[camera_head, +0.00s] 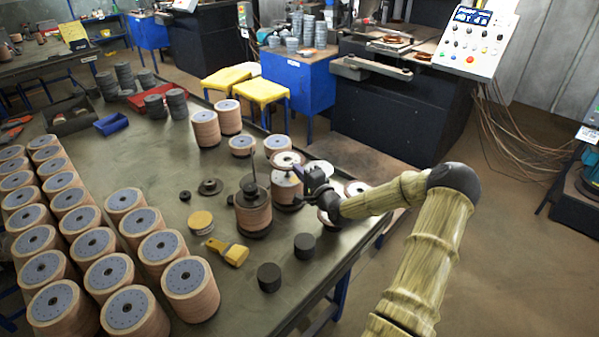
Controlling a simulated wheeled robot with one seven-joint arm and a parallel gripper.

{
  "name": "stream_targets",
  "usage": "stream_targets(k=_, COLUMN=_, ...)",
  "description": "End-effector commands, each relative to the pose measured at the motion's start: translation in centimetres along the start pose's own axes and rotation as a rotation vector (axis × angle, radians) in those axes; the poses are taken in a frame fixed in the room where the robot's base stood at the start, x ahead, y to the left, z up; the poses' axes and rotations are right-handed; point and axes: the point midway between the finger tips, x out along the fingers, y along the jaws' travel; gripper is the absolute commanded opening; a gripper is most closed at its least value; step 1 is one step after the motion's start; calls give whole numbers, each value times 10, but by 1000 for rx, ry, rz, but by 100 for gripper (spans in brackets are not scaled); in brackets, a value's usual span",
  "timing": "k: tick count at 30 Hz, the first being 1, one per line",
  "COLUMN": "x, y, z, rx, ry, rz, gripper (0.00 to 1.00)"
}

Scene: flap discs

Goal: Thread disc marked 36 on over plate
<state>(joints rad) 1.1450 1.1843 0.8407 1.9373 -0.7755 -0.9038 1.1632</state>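A flat dark flanged plate (210,187) lies further left. No number 36 is readable on any disc.
Tall disc stacks (95,245) fill the bench's left side. More discs (206,128) stand behind. The bench's middle (150,150) is largely clear.

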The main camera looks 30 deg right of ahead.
Motion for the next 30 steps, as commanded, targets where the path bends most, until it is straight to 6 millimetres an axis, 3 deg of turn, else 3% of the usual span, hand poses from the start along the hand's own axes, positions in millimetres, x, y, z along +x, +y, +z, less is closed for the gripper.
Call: stream_targets(k=30, x=0, y=21, z=0, rx=-1, ry=0, rz=-1, gripper=0)
